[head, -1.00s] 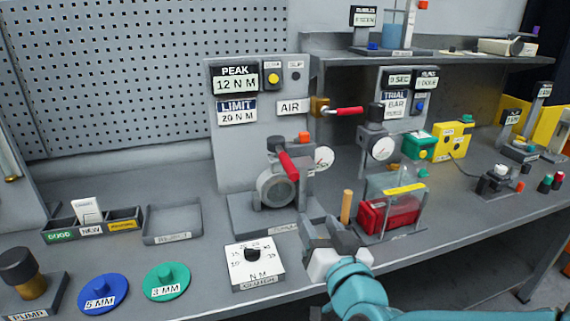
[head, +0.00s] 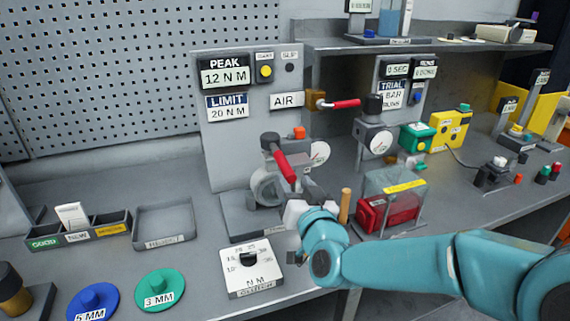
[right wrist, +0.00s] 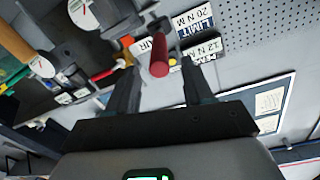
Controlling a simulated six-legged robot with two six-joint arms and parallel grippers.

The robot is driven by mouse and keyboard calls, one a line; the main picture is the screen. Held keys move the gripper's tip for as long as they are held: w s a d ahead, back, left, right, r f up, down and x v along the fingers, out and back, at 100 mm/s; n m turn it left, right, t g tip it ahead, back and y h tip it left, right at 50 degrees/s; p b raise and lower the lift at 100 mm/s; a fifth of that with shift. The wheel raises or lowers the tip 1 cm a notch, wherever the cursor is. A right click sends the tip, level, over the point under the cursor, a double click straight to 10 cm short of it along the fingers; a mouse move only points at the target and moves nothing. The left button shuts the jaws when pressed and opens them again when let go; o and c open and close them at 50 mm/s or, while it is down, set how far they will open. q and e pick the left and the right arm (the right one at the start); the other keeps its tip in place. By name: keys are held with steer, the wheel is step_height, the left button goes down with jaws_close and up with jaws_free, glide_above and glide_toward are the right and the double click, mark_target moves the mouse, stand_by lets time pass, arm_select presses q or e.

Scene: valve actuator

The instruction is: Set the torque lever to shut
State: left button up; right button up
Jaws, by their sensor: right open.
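The red-handled lever (head: 281,162) sits on the round grey valve body (head: 266,187) in front of the PEAK and LIMIT panel. Its handle slants down and right, towards me. My right gripper (head: 308,198) is just below and right of the handle's lower end, its fingers partly hidden by the wrist. In the right wrist view, a red handle (right wrist: 159,58) shows end-on between the two spread fingers of the open right gripper (right wrist: 156,72). I cannot tell whether they touch it. My left gripper is not in view.
A second red lever (head: 346,104) is by the AIR label. A wooden-coloured peg (head: 345,204) and a clear-covered red box (head: 392,210) stand close right of my gripper. The N M dial box (head: 250,270) is in front. A gauge (head: 319,152) sits behind the lever.

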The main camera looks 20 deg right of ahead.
mark_target(286, 169)
steer(key=w+p, duration=0.1)
steer(key=w, duration=0.5)
steer(key=shift+w, duration=0.15)
steer(key=shift+w+d, duration=0.1)
steer(key=shift+w, duration=0.1)
steer(key=shift+w, duration=0.1)
jaws_close()
